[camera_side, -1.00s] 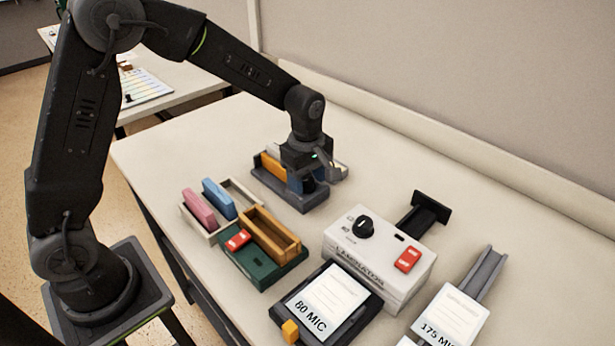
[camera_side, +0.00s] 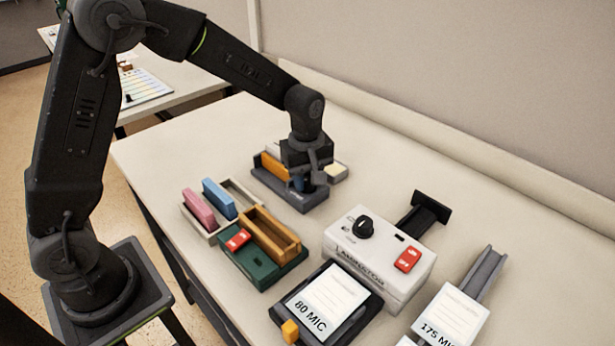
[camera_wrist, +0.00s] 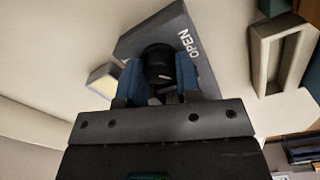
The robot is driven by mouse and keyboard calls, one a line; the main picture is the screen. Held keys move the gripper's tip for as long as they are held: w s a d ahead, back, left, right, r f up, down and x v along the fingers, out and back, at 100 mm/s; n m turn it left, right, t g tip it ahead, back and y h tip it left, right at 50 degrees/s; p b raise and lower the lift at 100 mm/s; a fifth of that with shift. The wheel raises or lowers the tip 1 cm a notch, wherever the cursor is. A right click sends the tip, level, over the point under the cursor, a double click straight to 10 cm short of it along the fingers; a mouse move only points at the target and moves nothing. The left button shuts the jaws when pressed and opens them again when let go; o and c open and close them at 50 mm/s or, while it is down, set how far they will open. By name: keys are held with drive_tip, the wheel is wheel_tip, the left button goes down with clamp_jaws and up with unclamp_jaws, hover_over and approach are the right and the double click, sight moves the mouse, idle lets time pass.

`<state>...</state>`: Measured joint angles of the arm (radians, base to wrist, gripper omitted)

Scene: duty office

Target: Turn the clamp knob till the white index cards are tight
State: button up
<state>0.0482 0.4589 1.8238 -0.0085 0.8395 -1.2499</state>
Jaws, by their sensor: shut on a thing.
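The clamp is a dark grey block (camera_side: 310,202) on the table below my gripper; its face reads OPEN in the wrist view (camera_wrist: 185,40). My gripper (camera_wrist: 159,75) has its blue fingers shut on the round black clamp knob (camera_wrist: 158,62), one finger on each side. In the side view my gripper (camera_side: 308,185) covers the knob. A white piece (camera_side: 273,148), possibly the index cards, shows behind an orange block (camera_side: 272,167) at the clamp's left. I cannot tell how tightly it is held.
A cream-topped grey block (camera_side: 336,172) stands close to the gripper's right. A tray (camera_side: 240,184) with pink and blue blocks, a green base (camera_side: 262,272) with a wooden box, and a white laminator (camera_side: 375,270) stand nearer.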

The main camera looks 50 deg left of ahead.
drive_tip(key=o, duration=0.9)
